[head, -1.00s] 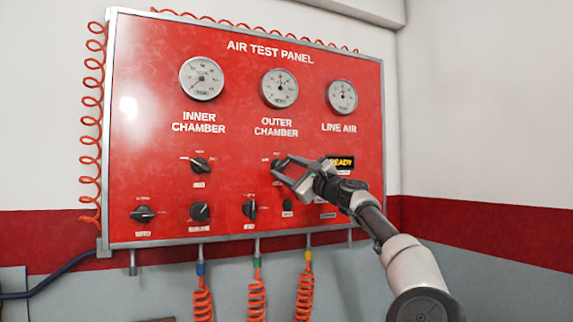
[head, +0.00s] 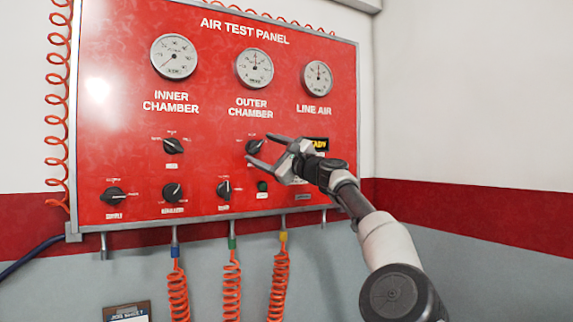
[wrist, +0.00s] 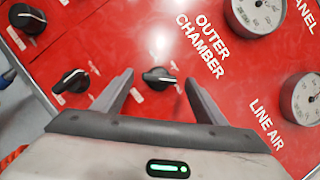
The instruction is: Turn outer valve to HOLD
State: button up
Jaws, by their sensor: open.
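The outer valve is a black knob (head: 254,147) below the OUTER CHAMBER label on the red panel. In the wrist view the knob (wrist: 159,76) sits between my two fingers, with a pale mark on its handle. My gripper (head: 260,151) is open in front of the knob. In the wrist view my gripper (wrist: 156,79) has a finger on each side of the knob, with gaps to both. Neither finger visibly touches it. The small labels around the knob are too blurred to read, so its setting cannot be told.
The red panel (head: 110,130) carries other black knobs: inner valve (head: 173,146), supply (head: 113,196), regulator (head: 173,192) and one lower knob (head: 223,188). A READY display (head: 320,144) is partly behind my arm. Coiled orange hoses (head: 177,290) hang below. A clipboard (head: 127,313) shows at the bottom.

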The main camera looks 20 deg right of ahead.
jog(key=b+v, duration=1)
jog(key=v, duration=0.6)
jog(key=shift+s, duration=0.1)
jog(key=w+a+f+m+g+h+p, duration=0.1)
jog(key=w+a+f+g+h+p, duration=0.2)
jog(key=a, duration=0.5)
jog(key=s+d+r+m+t+h, duration=0.25)
jog(key=s+r+h, duration=0.2)
jog(key=r, duration=0.45)
jog(key=shift+g+y, duration=0.35)
jog(key=shift+y, duration=0.1)
jog(key=w+a+p, duration=0.1)
jog(key=w+p, duration=0.2)
jog(key=w, duration=0.2)
jog(key=w+a+p, duration=0.1)
jog(key=w+p, duration=0.2)
jog(key=w, duration=0.2)
jog(key=w+p, duration=0.3)
jog(key=w, duration=0.2)
jog(key=shift+a, duration=0.4)
jog(key=shift+w+a+f, duration=0.1)
jog(key=shift+w+f, duration=0.1)
jog(key=shift+w, duration=0.3)
